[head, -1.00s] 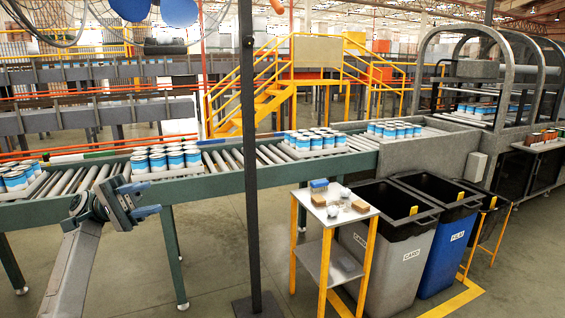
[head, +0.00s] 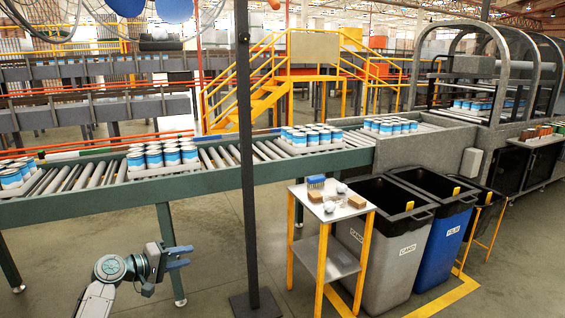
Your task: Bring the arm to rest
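My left gripper (head: 179,257) hangs low in front of the roller conveyor, below its green side rail. Its two blue-grey fingers point right with a gap between them, and nothing is held. The wrist and forearm come up from the bottom left of the head view. The gripper is clear of the conveyor leg behind it and touches nothing that I can see. My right gripper is not in view.
The roller conveyor (head: 218,160) carries trays of blue-and-white cans (head: 162,155). A dark post (head: 247,170) stands right of my gripper. Beyond it are a small yellow-legged table (head: 325,212), a grey bin (head: 375,265) and a blue bin (head: 437,245). The floor around my gripper is clear.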

